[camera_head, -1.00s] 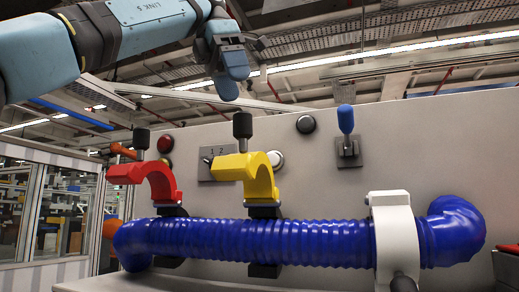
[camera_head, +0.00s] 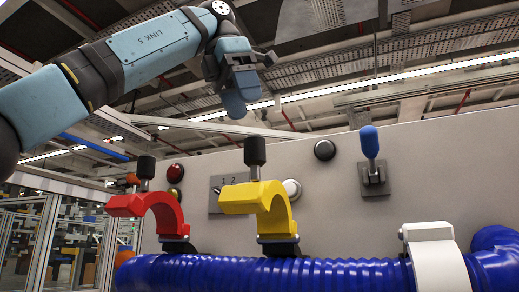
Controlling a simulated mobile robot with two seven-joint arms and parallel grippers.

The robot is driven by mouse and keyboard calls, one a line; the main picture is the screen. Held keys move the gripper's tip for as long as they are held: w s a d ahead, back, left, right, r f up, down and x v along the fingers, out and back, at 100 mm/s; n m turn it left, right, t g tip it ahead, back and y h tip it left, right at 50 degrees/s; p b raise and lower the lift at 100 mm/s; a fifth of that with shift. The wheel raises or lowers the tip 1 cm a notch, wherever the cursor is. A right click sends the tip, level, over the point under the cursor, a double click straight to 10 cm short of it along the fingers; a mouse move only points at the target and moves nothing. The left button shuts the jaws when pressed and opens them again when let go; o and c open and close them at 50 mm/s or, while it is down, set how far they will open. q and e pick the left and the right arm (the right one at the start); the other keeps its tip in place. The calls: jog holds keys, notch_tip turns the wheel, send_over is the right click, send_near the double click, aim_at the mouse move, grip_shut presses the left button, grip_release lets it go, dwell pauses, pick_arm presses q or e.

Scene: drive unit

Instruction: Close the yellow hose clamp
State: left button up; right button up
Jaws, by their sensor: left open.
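The yellow hose clamp (camera_head: 264,204) stands raised and open above the blue corrugated hose (camera_head: 300,275), its arm curving up to the left with a black knob (camera_head: 254,151) on top. My left gripper (camera_head: 236,105) is above the yellow clamp, slightly left of its knob, apart from it and empty. Its fingers overlap in this view. My right gripper is not in the picture.
A red clamp (camera_head: 155,210) stands open to the left. A white clamp (camera_head: 438,262) lies around the hose at the right. On the grey panel (camera_head: 330,200) are a blue-handled lever (camera_head: 370,143), a red button (camera_head: 175,173), a black button (camera_head: 325,150) and a rotary switch plate (camera_head: 222,190).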

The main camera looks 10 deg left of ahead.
aim_at(260, 166)
pick_arm(q)
jog(key=x, duration=0.8)
jog(key=shift+w+f, duration=0.1)
jog(key=shift+w, duration=0.2)
jog(key=shift+d+f, duration=0.15)
jog(key=shift+f, duration=0.35)
grip_shut()
jog(key=shift+f, duration=0.1)
